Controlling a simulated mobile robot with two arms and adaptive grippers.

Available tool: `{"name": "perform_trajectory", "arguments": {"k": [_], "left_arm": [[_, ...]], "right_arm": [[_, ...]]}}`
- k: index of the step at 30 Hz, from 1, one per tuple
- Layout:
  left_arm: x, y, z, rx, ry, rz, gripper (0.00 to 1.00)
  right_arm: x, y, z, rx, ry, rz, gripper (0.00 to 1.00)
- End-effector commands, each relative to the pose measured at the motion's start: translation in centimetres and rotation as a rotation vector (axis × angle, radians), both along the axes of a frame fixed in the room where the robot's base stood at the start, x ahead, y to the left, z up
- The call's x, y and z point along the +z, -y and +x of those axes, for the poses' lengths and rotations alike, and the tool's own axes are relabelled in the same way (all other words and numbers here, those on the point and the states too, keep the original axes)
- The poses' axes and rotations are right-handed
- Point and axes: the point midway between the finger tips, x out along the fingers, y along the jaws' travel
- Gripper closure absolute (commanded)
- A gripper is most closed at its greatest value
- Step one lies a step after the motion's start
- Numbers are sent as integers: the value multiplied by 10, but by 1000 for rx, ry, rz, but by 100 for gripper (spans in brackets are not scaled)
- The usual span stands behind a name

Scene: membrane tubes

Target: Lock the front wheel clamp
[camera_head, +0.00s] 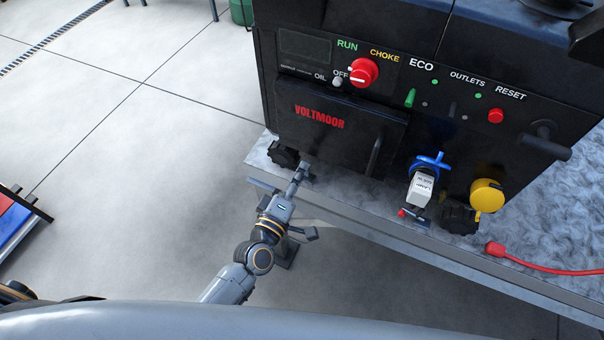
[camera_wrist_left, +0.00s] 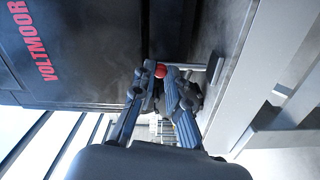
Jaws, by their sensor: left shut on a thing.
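A black generator (camera_head: 318,150) stands on a grey metal platform (camera_head: 350,205). Its left black wheel (camera_head: 284,153) sits near the platform's corner. My left gripper (camera_head: 303,170) is beside that wheel at the platform edge. In the left wrist view its fingers (camera_wrist_left: 160,78) are closed about a small red knob (camera_wrist_left: 160,71), which looks like the end of the wheel clamp's lever. The rest of this clamp is mostly hidden by the fingers. Another red-knobbed clamp (camera_head: 415,217) is beside the right wheel (camera_head: 460,217). My right gripper is not in view.
A blue plug (camera_head: 430,163) with a white tag (camera_head: 421,188) and a yellow cap (camera_head: 487,196) stick out from the generator front. A red cable (camera_head: 540,266) lies on the platform at right. The tiled floor (camera_head: 130,150) at left is mostly clear.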

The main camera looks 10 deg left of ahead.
Motion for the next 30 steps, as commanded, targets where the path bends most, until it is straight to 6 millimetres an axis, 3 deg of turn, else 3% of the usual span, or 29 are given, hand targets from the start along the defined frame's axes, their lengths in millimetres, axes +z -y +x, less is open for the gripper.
{"name": "perform_trajectory", "arguments": {"k": [13, 14, 17, 26, 30], "left_arm": [[0, -1, 1, 2, -3, -10, 100], [0, -1, 1, 2, -3, -10, 84], [0, -2, 0, 1, -3, -10, 63], [0, -1, 0, 0, -3, -9, 63], [-1, -5, -10, 1, -4, -7, 63]], "right_arm": [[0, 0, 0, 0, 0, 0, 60], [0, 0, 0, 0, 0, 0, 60], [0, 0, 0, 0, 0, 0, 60], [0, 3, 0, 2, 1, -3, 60], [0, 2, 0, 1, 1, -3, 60]]}}
